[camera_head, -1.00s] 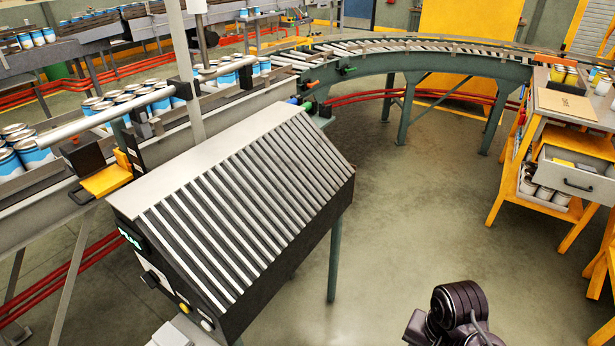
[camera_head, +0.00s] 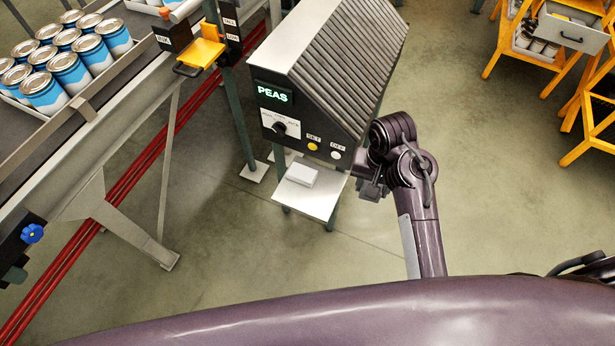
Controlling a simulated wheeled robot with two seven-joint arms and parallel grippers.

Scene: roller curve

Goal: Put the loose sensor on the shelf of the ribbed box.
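The ribbed box (camera_head: 325,50) is grey and black, with a green PEAS display, a knob and two buttons on its front. Its small pale shelf (camera_head: 318,203) sticks out below the front, with a small white block (camera_head: 302,174) lying on it. I cannot tell whether that block is the loose sensor; no other thing is clearly a sensor. My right gripper (camera_head: 369,189) is just right of the shelf, below the box's right side. It is small and dark, so its fingers and anything between them cannot be made out. My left gripper is not in view.
A conveyor with blue-and-white cans (camera_head: 68,68) runs along the left, carrying a yellow bracket (camera_head: 202,48) on its edge. Red pipes (camera_head: 130,172) run below it. A yellow-framed bench (camera_head: 530,55) stands at the far right.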

